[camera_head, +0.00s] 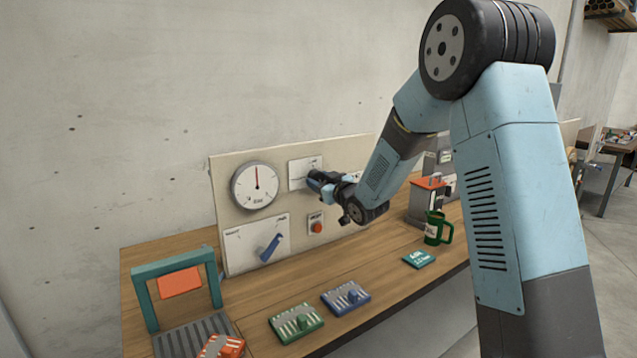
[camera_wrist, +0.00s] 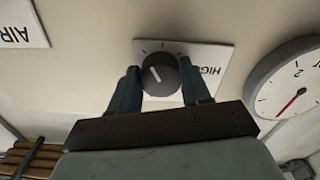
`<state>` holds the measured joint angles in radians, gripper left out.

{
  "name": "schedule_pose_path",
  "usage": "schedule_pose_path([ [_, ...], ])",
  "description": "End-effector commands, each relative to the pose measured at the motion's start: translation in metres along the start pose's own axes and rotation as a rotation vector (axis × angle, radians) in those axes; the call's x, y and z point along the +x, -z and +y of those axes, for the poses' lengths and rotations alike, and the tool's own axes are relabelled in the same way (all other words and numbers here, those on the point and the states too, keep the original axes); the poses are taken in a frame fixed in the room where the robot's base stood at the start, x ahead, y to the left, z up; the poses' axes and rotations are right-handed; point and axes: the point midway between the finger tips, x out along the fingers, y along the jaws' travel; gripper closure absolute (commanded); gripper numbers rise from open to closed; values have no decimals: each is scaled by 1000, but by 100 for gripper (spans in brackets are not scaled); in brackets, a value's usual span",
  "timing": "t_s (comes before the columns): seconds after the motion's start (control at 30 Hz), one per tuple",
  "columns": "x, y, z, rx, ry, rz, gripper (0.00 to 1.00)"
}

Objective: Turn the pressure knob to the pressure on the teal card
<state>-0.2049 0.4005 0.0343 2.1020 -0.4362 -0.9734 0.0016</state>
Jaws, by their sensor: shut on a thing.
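The dark round pressure knob (camera_wrist: 160,73) with a white pointer line sits on a white plate (camera_wrist: 211,57) lettered "HIGH" in the wrist view. My gripper (camera_wrist: 160,82) has one finger on each side of the knob and is shut on it. In the head view my gripper (camera_head: 330,184) is at the upright panel and hides the knob. The white dial gauge (camera_head: 256,186) has a red needle pointing about straight up; part of it shows in the wrist view (camera_wrist: 296,88). The teal card (camera_head: 420,259) lies on the bench; its small figures are hard to read.
The panel also carries a blue lever (camera_head: 271,247) and a red button (camera_head: 317,227). A green mug (camera_head: 437,228) stands near the teal card. Green (camera_head: 296,323) and blue (camera_head: 346,297) blocks lie in front, with a teal frame (camera_head: 177,278) at left.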

Motion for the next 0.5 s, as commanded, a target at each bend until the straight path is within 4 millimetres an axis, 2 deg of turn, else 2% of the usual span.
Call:
schedule_pose_path([
  [0.37, 0, 0, -2, -34, 4, -1, 83],
  [0.4, 0, 0, -2, -34, 4, -1, 50],
  [0.5, 0, 0, -2, -34, 3, -1, 40],
])
